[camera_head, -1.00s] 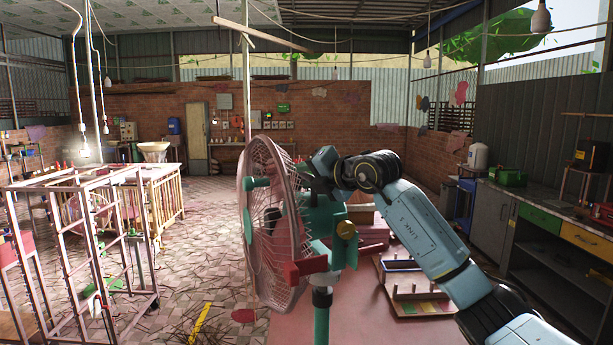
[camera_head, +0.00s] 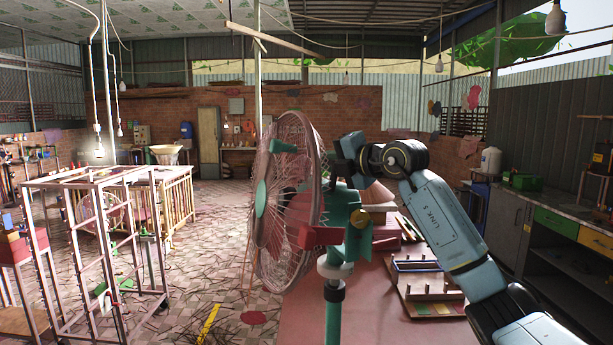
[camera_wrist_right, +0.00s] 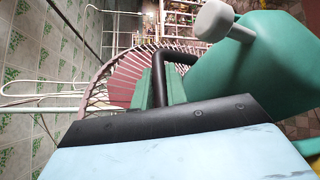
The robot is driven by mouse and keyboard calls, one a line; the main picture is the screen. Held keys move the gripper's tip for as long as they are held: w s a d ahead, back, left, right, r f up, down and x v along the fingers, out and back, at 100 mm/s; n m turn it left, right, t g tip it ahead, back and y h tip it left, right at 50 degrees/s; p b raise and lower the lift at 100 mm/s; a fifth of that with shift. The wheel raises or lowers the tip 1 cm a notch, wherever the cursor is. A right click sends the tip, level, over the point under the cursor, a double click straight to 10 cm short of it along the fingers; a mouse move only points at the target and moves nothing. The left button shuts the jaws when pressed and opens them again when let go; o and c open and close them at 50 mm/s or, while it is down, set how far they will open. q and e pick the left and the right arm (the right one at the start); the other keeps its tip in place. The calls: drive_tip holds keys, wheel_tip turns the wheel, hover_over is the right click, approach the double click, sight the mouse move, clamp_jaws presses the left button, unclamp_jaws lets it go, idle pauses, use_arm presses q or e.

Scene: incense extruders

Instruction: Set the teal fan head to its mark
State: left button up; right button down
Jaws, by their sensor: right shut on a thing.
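The fan head has a pink wire cage (camera_head: 290,205) with a teal hub, and a teal motor housing (camera_head: 340,205) behind it. It faces left on a teal post (camera_head: 333,315). My right gripper (camera_head: 347,165) is at the upper back of the head. In the right wrist view, my right gripper (camera_wrist_right: 165,85) is shut around a dark bar (camera_wrist_right: 160,75) beside the teal housing (camera_wrist_right: 255,65), with the cage beyond. I cannot make out a mark. My left gripper is out of view.
A pink table (camera_head: 310,310) is under the fan. A wooden rack (camera_head: 432,310) with pegs and coloured patches stands on it to the right. Metal frames (camera_head: 75,185) stand at the left on the tiled floor. A bench with drawers (camera_head: 555,222) lines the right wall.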

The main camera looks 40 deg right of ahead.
drive_tip(key=shift+s+d, duration=0.1)
drive_tip(key=shift+d, duration=0.35)
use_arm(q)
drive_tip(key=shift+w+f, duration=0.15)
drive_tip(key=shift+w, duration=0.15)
use_arm(e)
drive_tip(key=shift+d+r+m, duration=0.1)
drive_tip(key=shift+r+m, duration=0.05)
drive_tip(key=shift+m, duration=0.15)
drive_tip(key=c, duration=1.4)
unclamp_jaws()
drive_tip(key=shift+s, duration=0.1)
drive_tip(key=shift+s, duration=0.25)
use_arm(q)
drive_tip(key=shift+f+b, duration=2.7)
drive_tip(key=shift+b, duration=0.05)
use_arm(e)
drive_tip(key=s+d+r, duration=0.1)
drive_tip(key=s, duration=1.1)
drive_tip(key=shift+s+d+r, duration=0.25)
drive_tip(key=shift+s+d, duration=0.05)
drive_tip(key=shift+d, duration=0.1)
